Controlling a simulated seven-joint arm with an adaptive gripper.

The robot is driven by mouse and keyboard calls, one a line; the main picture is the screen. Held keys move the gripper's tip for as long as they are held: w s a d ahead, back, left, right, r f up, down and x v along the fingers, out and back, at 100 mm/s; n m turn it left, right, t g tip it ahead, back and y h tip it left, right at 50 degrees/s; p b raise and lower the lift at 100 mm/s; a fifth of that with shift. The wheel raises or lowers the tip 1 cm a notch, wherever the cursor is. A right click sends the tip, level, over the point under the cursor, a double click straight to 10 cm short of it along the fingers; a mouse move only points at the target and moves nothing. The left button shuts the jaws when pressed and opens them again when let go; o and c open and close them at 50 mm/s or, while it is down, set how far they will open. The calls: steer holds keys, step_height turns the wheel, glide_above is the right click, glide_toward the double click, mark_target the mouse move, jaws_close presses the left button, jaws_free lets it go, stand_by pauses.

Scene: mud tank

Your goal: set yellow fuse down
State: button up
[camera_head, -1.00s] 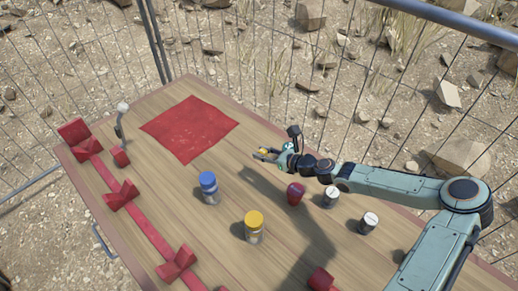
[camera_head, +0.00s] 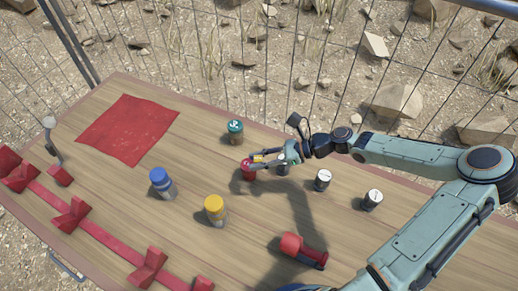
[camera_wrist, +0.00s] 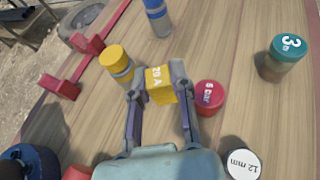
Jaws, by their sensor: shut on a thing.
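The yellow fuse (camera_wrist: 159,85), a small yellow block marked "20 A", is between the fingertips of my gripper (camera_wrist: 160,82) in the wrist view. My gripper is shut on it. In the head view my gripper (camera_head: 262,157) appears over the far part of the wooden table (camera_head: 190,150), by the red-topped "5 bar" canister (camera_head: 248,171); the fuse is a small yellow patch (camera_head: 258,158) there. I cannot tell whether its underside touches the table. In the wrist view the red-topped canister (camera_wrist: 208,97) is close to the right finger.
A teal-topped canister (camera_head: 235,131) stands behind, and white-topped canisters (camera_head: 323,180) (camera_head: 371,199) stand to the right. Blue-topped (camera_head: 162,183) and yellow-topped (camera_head: 214,210) canisters stand front left. A red cloth (camera_head: 128,130) lies far left. A red rail (camera_head: 108,240) runs along the left edge.

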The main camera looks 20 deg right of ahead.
steer(key=d+m, duration=0.1)
steer(key=d, duration=0.2)
steer(key=t, duration=0.1)
glide_above(260, 145)
steer(key=s, duration=0.3)
steer(key=shift+h, duration=0.3)
steer(key=f, duration=0.9)
steer(key=shift+w+a+f, duration=0.2)
steer(key=shift+w+a, duration=0.05)
steer(key=shift+a, duration=0.15)
steer(key=shift+w+f, duration=0.15)
steer(key=shift+w+d+f, duration=0.1)
steer(key=shift+w+f, duration=0.05)
steer(key=shift+f, duration=1.55)
steer(key=shift+f, duration=0.2)
steer(key=o, duration=0.8)
steer(key=shift+r, duration=0.15)
